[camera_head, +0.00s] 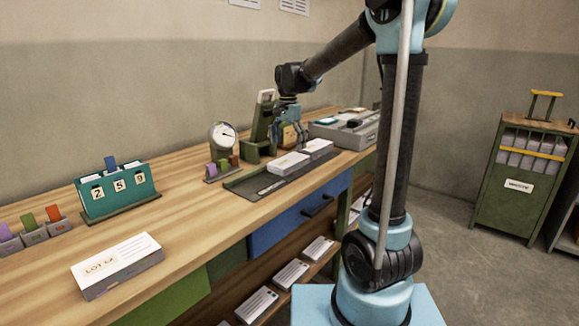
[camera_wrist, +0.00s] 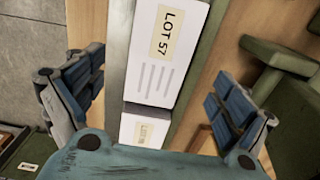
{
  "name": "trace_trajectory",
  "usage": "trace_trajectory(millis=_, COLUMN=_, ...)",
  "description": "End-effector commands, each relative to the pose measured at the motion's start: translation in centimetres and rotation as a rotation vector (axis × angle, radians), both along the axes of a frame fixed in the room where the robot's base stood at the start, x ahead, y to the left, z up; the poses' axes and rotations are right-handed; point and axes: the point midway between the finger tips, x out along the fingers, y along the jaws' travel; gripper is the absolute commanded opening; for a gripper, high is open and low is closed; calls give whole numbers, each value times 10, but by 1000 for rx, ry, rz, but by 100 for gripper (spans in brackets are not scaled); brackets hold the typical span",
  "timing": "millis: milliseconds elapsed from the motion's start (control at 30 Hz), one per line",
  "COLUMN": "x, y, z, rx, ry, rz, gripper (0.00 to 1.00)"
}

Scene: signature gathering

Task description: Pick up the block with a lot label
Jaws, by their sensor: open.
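My gripper (camera_head: 290,128) hangs open and empty above the far part of the workbench. In the wrist view its blue-padded fingers (camera_wrist: 155,102) stand apart on either side of a white block marked LOT 57 (camera_wrist: 152,82), apparently without touching it. A second labelled block (camera_wrist: 142,130) lies close to it, partly hidden by my gripper body. In the head view two white blocks, a nearer one (camera_head: 281,163) and a farther one (camera_head: 317,147), lie on a dark tray (camera_head: 245,188). Another block with a LOT label (camera_head: 117,264), number unclear, lies at the bench's near left.
A green number display (camera_head: 118,193), a round dial (camera_head: 222,134) and a green stand (camera_head: 258,125) line the back of the bench (camera_head: 190,215). A grey machine (camera_head: 345,130) stands beyond the tray. A green cart (camera_head: 515,190) is at the right.

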Motion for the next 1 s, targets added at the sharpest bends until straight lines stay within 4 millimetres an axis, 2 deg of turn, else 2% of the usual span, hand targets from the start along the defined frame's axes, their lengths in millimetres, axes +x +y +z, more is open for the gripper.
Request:
trace_trajectory(millis=233, x=0, y=0, z=-15, rx=0, ry=0, rz=0, gripper=94)
trace_trajectory(millis=533, x=-2, y=1, z=-51, rx=0, ry=0, rz=0, gripper=94)
trace_trajectory(millis=867, x=-2, y=1, z=-58, rx=0, ry=0, rz=0, gripper=94)
trace_trajectory(millis=900, x=-2, y=1, z=-58, rx=0, ry=0, rz=0, gripper=92)
trace_trajectory(millis=1000, x=-2, y=1, z=-58, rx=0, ry=0, rz=0, gripper=69)
